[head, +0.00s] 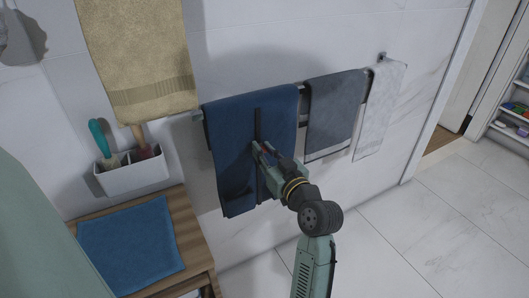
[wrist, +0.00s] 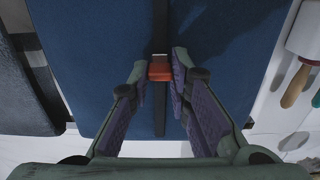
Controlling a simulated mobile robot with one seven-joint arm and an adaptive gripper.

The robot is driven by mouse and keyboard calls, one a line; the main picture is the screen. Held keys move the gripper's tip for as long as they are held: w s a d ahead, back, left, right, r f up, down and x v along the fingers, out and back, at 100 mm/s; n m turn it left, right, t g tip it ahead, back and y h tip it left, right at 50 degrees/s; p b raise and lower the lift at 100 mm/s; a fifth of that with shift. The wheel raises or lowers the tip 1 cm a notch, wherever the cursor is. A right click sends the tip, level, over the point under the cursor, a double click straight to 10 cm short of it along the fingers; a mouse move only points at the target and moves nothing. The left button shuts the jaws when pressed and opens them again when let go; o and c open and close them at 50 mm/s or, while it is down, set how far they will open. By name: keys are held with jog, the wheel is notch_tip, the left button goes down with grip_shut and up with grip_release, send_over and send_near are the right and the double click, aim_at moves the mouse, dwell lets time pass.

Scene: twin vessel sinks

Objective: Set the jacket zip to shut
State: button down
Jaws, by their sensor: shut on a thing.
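The dark blue jacket (head: 227,142) hangs on the wall rail, with a dark zip strip (head: 258,122) running down its middle. In the wrist view the jacket (wrist: 100,50) fills the background and the strip (wrist: 160,22) crosses the middle. My gripper (head: 262,149) is at the strip, around the upper middle of the jacket. In the wrist view my gripper (wrist: 160,66) is shut on a small orange-red zip pull (wrist: 160,72), with a fingertip on each side of it. The fingers hide the pull in the head view. I cannot tell whether the two sides are joined along the strip.
A grey towel (head: 335,105) and a white towel (head: 381,105) hang to the right. A beige towel (head: 137,50) hangs at upper left, above a white holder (head: 132,176) with brushes. A wooden stand (head: 197,235) bears a blue cloth (head: 131,245). The tiled floor is clear at lower right.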

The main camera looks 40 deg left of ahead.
aim_at(258, 114)
notch_tip(258, 114, up, 10)
jog(key=p, duration=0.4)
jog(key=shift+f, duration=0.15)
jog(key=c, duration=1.5)
grip_release()
jog(key=shift+f, duration=0.1)
jog(key=v, duration=1.2)
